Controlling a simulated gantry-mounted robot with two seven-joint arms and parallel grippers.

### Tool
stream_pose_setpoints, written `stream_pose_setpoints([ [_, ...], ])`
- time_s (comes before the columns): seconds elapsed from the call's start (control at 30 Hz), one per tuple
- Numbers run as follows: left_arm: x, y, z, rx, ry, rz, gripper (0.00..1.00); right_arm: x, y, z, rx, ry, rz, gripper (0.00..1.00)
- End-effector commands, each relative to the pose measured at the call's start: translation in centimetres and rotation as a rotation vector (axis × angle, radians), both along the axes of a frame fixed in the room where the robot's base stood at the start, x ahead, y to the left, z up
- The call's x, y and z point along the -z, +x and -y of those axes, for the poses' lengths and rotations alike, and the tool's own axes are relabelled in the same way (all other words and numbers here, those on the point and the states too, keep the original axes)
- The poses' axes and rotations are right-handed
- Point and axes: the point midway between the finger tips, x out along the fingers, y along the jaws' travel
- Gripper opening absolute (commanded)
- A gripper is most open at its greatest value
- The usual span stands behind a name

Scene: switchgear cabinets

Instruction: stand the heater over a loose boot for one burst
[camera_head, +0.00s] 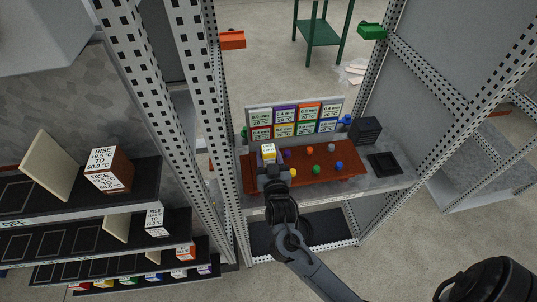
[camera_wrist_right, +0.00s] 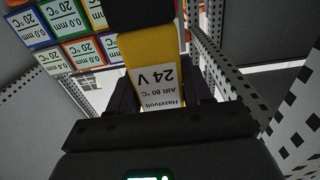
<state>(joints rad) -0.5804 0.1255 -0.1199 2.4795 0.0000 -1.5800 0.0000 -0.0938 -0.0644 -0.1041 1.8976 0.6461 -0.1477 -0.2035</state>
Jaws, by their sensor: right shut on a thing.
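My right gripper (camera_head: 271,168) is shut on the heater (camera_head: 268,151), a yellow block with a black end. In the right wrist view the heater (camera_wrist_right: 152,65) carries a white label reading "Hazelvolt AIR 80 °C 24 V". It is over the left part of a red-brown board (camera_head: 264,182). Small coloured pieces, apparently the boots, sit on the board: purple (camera_head: 287,153), orange (camera_head: 309,149), grey (camera_head: 331,147), yellow (camera_head: 293,172), green (camera_head: 316,168) and blue (camera_head: 339,165). The gripper hides the board's left part.
A panel of coloured cards (camera_head: 296,117) reading mm and °C stands behind the board. A dark box (camera_head: 366,131) and a black tray (camera_head: 384,163) are at the right. Perforated posts (camera_head: 196,110) flank the bench. A shelf rack (camera_head: 80,205) with labelled boxes is at the left.

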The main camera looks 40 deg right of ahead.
Motion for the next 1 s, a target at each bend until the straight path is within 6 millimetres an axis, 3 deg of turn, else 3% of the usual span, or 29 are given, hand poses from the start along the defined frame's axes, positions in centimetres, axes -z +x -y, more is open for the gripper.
stream_pose_setpoints([
  [1.0,0.4,0.0,0.0,-0.001,0.000,0.001,0.43,1.0,0.0,0.0,-0.001,0.000,0.004,0.00],
])
